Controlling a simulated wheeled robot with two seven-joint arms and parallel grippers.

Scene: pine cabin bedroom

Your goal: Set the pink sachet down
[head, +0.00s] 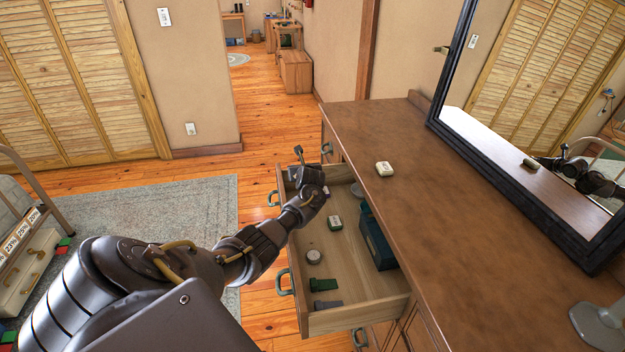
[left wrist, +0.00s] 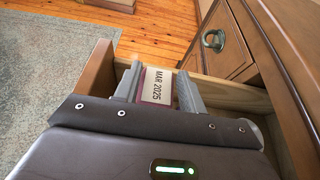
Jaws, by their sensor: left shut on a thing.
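My left gripper (head: 303,172) is over the far left part of the open drawer (head: 352,318) in the head view. In the left wrist view, the gripper (left wrist: 158,88) is shut on the pink sachet (left wrist: 157,86), which shows a pale label reading "MAR 2025" and a dark pink edge. The drawer's wooden wall is close around the fingers there. In the head view the gripper hides the sachet, so I cannot tell whether it touches the drawer floor. My right gripper is not in view.
The drawer holds a small labelled box (head: 335,222), a round tin (head: 314,257), a dark green item (head: 323,285) and a teal box (head: 376,240). The drawer's middle floor is partly bare.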

